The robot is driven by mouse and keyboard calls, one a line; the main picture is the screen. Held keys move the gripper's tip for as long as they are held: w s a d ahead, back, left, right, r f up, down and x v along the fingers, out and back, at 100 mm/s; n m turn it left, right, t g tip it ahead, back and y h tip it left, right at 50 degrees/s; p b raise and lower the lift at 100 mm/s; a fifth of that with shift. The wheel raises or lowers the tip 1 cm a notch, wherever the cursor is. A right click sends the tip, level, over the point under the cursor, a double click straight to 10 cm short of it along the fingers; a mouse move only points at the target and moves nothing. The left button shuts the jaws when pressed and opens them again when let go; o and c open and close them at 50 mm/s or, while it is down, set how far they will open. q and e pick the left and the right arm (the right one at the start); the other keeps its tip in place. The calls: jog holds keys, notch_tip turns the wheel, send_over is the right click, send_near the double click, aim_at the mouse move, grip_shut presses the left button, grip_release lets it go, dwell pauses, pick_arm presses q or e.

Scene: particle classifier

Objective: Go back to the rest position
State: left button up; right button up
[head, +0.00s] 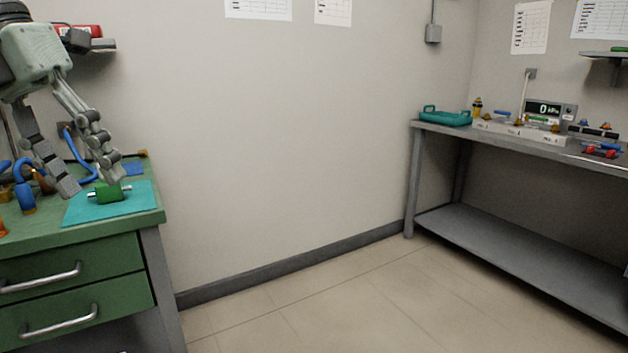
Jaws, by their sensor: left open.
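My left gripper (96,188) comes in from the upper left in the head view. Its two jointed grey fingers are spread apart, one on each side, above the green workbench. A small green block-shaped part (109,193) with metal stubs on its sides lies on a teal mat (80,211) near the right fingertip. I cannot tell whether that fingertip touches it. The left fingertip hangs over the mat's left edge. My right gripper is out of view.
The green workbench (150,217) with drawers stands at the left, with blue and orange parts on it. A grey metal table (485,137) at the right holds a teal tray (447,118), a gauge display (544,109) and small parts. The floor between them is clear.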

pick_arm(q)
jog(key=w+a+f+n+t+h+p, duration=0.1)
jog(key=w+a+f+n+t+h, duration=0.25)
jog(key=w+n+t, duration=0.2)
jog(key=w+a+f+n+t+h+p, duration=0.1)
jog(key=w+a+f+n+t+h, duration=0.3)
jog(key=w, duration=0.3)
jog(key=s+a+f+n+t+y, duration=0.1)
jog(key=a+f+n+t+y, duration=0.2)
jog(key=a+f+n+y, duration=0.45)
jog(key=a+f+n+t+y, duration=0.35)
jog(key=f+n, duration=0.45)
jog(key=f, duration=0.3)
jog(key=s+d+f+n+g+y+p, duration=0.15)
jog(key=s+f+n+g, duration=0.35)
jog(key=f, duration=0.5)
jog(key=s+d+f+n+g+y, duration=0.25)
jog(key=s+f, duration=0.45)
jog(key=f, duration=0.4)
jog(key=s+d+f+n+g+h, duration=0.2)
jog(key=s+d+f+g, duration=0.4)
jog(key=s+d, duration=0.8)
notch_tip(320, 180, down, 4)
jog(key=shift+s+d+r+n+g+h+p, duration=0.15)
jog(key=shift+d+n+g+h+p, duration=0.2)
jog(key=shift+p, duration=0.1)
